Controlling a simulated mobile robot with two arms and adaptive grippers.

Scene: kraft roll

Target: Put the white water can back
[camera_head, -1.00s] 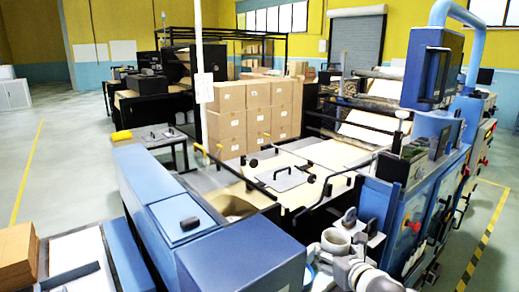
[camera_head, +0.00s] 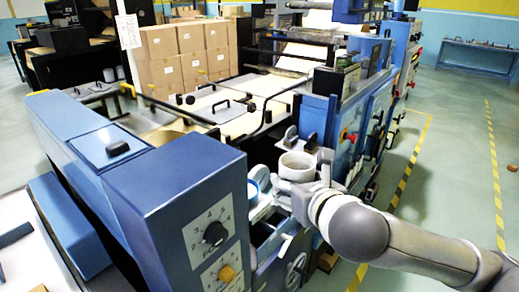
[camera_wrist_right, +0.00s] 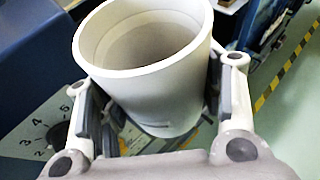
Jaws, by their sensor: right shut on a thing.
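The white water can (camera_head: 297,166) is an open-topped white cylinder, upright, near the middle of the head view. My right gripper (camera_head: 296,190) comes in from the lower right and is shut on it. In the right wrist view the can (camera_wrist_right: 150,60) stands between the two fingers of the right gripper (camera_wrist_right: 158,110), with its open rim facing the camera; its inside looks empty. What lies directly beneath the can is mostly hidden, so I cannot tell whether it touches anything. My left gripper is not in view.
A blue machine housing with dials (camera_head: 212,233) stands just left of the can. A blue control cabinet (camera_head: 345,125) with knobs is behind and right. A flat bed with black handles (camera_head: 222,106) lies behind. Open floor (camera_head: 450,150) with yellow-black tape is at right.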

